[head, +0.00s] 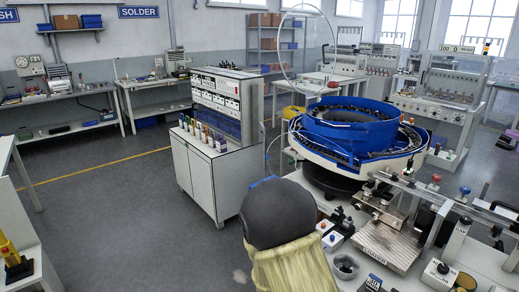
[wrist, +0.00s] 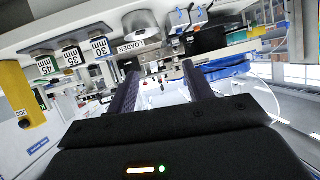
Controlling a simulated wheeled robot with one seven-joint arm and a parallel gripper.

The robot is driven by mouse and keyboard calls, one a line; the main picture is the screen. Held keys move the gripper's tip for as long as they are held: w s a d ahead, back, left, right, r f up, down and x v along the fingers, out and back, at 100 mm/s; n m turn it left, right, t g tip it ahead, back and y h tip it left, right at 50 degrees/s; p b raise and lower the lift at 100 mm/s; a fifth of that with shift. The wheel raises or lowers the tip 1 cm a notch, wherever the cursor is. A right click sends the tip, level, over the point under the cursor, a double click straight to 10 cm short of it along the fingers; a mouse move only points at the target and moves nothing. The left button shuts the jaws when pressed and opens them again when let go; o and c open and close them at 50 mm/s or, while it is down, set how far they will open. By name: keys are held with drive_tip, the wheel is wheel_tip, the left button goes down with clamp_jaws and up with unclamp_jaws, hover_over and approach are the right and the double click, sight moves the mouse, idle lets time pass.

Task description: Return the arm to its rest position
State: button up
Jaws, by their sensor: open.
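My gripper (wrist: 160,72) shows in the wrist view with its two dark fingers apart and nothing between them. In the head view, part of my arm, a dark rounded link with a pale yellow sleeve, rises from the bottom middle; my gripper's fingers cannot be made out there. The blue bowl feeder (head: 345,135) stands on the bench just beyond my arm. In the wrist view the benchtop fills the upper part of the picture, and the fingers point towards the room beyond.
The loader fixture (head: 388,245) and a small dark cup (head: 345,267) are on the bench to the right of my arm. A white cabinet (head: 205,180) with bottles stands to the left. A yellow post (wrist: 20,95) shows at the wrist view's left. Open floor (head: 110,225) lies left.

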drive_tip(key=s+a+r+n+g+y+p, duration=0.2)
drive_tip(key=s+a+r+n+y+p, duration=0.2)
drive_tip(key=r+y, duration=0.3)
drive_tip(key=s+d+r+n+g+y+p, duration=0.1)
drive_tip(key=s+r+n+g, duration=0.1)
drive_tip(key=s, duration=0.4)
drive_tip(key=s+d+r+n+g+p, duration=0.1)
drive_tip(key=s+r+n+g, duration=0.2)
drive_tip(key=s, duration=0.4)
drive_tip(key=shift+d+y+p, duration=0.3)
drive_tip(key=shift+d+y, duration=0.1)
drive_tip(key=shift+r, duration=0.1)
drive_tip(key=c, duration=0.3)
drive_tip(key=shift+w, duration=0.1)
